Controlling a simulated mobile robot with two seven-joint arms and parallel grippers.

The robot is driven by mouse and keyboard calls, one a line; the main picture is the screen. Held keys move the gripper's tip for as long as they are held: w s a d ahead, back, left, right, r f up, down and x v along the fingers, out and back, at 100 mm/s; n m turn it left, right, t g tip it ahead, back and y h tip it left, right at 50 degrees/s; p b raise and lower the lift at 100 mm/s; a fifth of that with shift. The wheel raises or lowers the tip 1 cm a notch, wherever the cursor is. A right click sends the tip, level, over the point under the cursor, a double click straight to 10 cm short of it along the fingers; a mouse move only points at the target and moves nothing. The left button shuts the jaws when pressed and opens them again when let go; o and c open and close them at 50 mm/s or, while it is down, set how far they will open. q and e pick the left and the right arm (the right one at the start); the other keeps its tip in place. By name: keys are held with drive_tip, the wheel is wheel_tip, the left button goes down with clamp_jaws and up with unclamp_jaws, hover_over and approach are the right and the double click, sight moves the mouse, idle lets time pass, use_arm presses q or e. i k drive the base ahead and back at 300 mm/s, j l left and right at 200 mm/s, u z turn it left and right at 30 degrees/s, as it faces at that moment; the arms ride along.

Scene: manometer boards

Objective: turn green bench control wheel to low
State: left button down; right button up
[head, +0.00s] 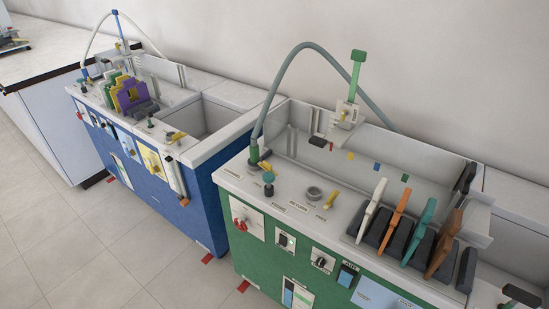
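The green bench (226,205) stands at the centre right with a pale worktop. A small teal wheel-like knob (268,178) stands on its top at the left, beside the base of a grey hose. On its front are a red rotary handle (240,223) and a black round knob (320,262). I cannot tell for sure which of these is the control wheel, and the labels and the setting are too small to read. Neither of my grippers shows in the head view.
A blue bench (205,205) stands to the left, with coloured plates (132,94) on top. The green bench carries several coloured upright paddles (397,215) in dark holders and a grey hose (312,48) arching over its basin. Tiled floor (60,240) is clear at lower left.

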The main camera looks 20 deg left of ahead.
sight(239, 224)
drive_tip(key=j+z, duration=0.25)
drive_tip(key=j, duration=0.95)
drive_tip(key=j+z, duration=0.25)
drive_tip(key=j, duration=0.95)
